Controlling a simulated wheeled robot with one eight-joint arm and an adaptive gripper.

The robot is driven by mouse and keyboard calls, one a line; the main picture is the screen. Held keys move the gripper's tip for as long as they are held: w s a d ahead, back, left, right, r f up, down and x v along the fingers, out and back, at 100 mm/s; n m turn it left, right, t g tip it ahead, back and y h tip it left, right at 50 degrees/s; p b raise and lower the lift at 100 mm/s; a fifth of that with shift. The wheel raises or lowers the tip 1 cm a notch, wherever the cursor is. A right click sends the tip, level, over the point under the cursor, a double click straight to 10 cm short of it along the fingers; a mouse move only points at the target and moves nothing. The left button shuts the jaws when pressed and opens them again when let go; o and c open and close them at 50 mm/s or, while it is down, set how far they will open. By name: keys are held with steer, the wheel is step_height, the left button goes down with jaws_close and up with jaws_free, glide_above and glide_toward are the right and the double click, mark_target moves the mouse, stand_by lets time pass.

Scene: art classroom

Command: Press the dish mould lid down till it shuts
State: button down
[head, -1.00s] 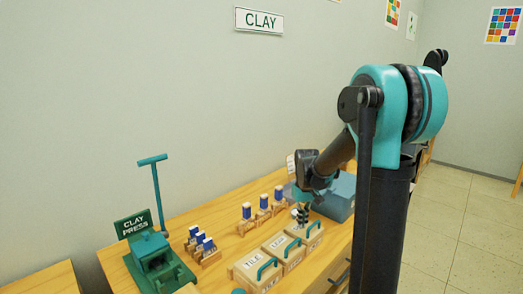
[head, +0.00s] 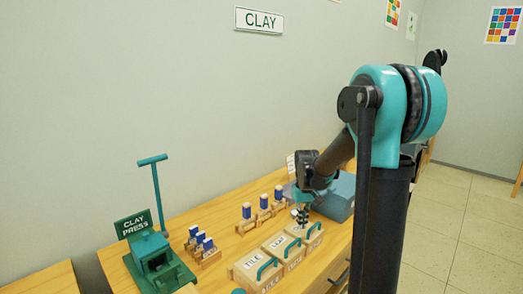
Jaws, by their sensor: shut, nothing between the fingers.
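Three wooden mould boxes with teal handles stand in a row on the table. The nearer two lids read TILE (head: 257,266) and what looks like LEAF (head: 283,246). The farthest box (head: 312,239) is partly hidden by my gripper, and I cannot read its lid; by elimination it looks like the dish mould. Its lid looks nearly flat, and I cannot tell whether it is fully shut. My gripper (head: 301,222) is shut and empty, pointing down at the back part of that lid. I cannot tell whether the fingertips touch it.
A green clay press (head: 157,263) with a tall lever stands at the left. Blue-topped pieces on small wooden stands (head: 263,212) are behind the moulds. A blue-grey bin (head: 337,197) is just beyond my gripper. Bare wooden table (head: 190,225) shows between them.

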step_height(320, 180, up, 9)
stand_by(0.8)
